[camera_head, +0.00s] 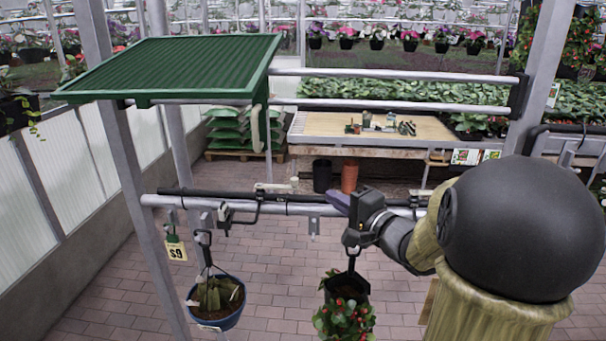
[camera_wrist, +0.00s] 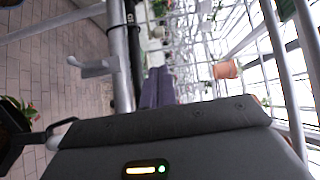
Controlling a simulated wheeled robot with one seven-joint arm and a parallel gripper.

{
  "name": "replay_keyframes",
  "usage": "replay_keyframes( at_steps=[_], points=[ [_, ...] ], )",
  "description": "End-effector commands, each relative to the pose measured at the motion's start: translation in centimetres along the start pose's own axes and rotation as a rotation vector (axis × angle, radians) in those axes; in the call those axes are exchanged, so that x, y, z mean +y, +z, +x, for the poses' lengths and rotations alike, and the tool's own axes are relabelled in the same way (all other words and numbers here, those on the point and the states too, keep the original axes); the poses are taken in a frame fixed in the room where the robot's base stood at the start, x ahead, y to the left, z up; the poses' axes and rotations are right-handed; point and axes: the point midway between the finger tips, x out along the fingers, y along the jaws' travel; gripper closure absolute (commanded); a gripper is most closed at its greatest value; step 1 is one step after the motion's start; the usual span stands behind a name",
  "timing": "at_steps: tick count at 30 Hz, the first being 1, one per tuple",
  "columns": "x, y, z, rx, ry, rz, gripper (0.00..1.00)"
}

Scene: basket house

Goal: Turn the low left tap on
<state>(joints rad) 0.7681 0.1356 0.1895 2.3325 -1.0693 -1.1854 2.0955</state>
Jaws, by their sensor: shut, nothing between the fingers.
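A pale lever-like handle (camera_head: 272,187), which looks like the low left tap, sits on the black pipe (camera_head: 215,193) behind the grey rail. A similar pale piece (camera_head: 420,192) sits further right on that pipe, partly behind my arm. My gripper (camera_head: 337,201) is at the rail, to the right of the left handle and apart from it. In the wrist view its purple-grey fingers (camera_wrist: 158,88) are together with nothing between them. A whitish piece (camera_wrist: 150,46) shows beyond the fingertips; I cannot tell if it is the tap.
A grey rail (camera_head: 290,209) carries hooks, a blue hanging pot (camera_head: 222,318) and a red-flowered hanging plant (camera_head: 345,318) below my gripper. A green ridged tray (camera_head: 180,67) is above left. A wooden bench (camera_head: 330,126) stands behind. The brick floor (camera_head: 280,265) is mostly clear.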

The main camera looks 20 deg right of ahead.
Motion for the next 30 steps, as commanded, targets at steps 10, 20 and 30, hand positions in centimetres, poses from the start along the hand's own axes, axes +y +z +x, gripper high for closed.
replay_keyframes(
  at_steps=[10, 20, 30],
  points=[
    [-0.1, 0.1, 0.0, -0.007, -0.006, 0.011, 1.00],
    [-0.3, 0.1, 2.9, -0.009, -0.005, 0.012, 1.00],
    [-0.4, 0.1, 8.6, -0.009, -0.006, 0.011, 1.00]
  ],
)
